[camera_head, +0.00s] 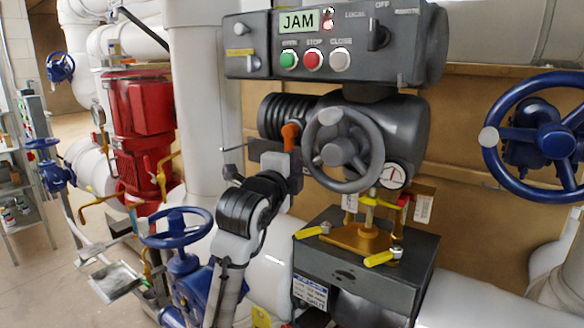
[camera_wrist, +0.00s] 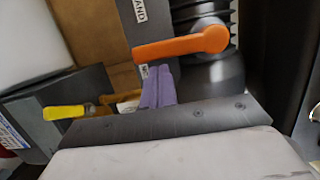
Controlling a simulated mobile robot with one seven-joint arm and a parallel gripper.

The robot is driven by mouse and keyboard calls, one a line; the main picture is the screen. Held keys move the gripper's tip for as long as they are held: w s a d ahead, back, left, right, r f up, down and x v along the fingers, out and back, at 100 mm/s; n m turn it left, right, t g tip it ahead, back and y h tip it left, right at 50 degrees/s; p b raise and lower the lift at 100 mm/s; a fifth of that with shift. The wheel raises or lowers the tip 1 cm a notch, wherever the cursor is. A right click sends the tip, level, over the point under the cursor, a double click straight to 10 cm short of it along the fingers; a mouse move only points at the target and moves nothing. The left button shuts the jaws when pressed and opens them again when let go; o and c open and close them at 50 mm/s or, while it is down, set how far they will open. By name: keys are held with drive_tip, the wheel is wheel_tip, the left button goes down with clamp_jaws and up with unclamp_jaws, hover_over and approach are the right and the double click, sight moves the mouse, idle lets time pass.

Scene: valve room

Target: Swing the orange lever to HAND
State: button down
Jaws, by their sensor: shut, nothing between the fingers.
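The orange lever (camera_head: 290,133) stands on the side of the grey actuator, left of its grey handwheel. In the wrist view the lever (camera_wrist: 182,46) is a rounded orange bar, its round hub end at the right and its arm pointing left. A white label (camera_wrist: 139,10) reading "AND", its first letter cut off, lies above the arm's free end. My gripper (camera_wrist: 160,72) is shut and empty, its fingertips just below the lever's arm. I cannot tell whether they touch it. In the head view my gripper (camera_head: 289,152) is right under the lever and hides its lower part.
A control box (camera_head: 335,45) with a "JAM" display and three buttons sits above the actuator. The grey handwheel (camera_head: 343,150) is close right of my gripper. A grey box (camera_head: 365,262) with yellow-handled fittings is below. A blue handwheel (camera_head: 180,228) stands left of my arm.

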drive_tip(key=shift+w+a+f+m+b, duration=0.25)
drive_tip(key=shift+m+b, duration=0.35)
drive_tip(key=shift+b, duration=0.45)
drive_tip(key=w+a+m+b, duration=0.1)
drive_tip(key=m+b, duration=0.1)
drive_tip(key=w+a+m+t+h+b, duration=0.1)
drive_tip(key=a+m+b, duration=0.1)
drive_tip(key=m+b, duration=0.1)
drive_tip(key=w+a+m+h+b, duration=0.1)
drive_tip(key=m+b, duration=0.2)
drive_tip(key=shift+w+a+r, duration=0.1)
drive_tip(key=shift+a+r, duration=0.2)
drive_tip(key=shift+a, duration=0.05)
drive_tip(key=shift+a+m, duration=0.1)
drive_tip(key=shift+m, duration=0.2)
drive_tip(key=shift+b, duration=0.35)
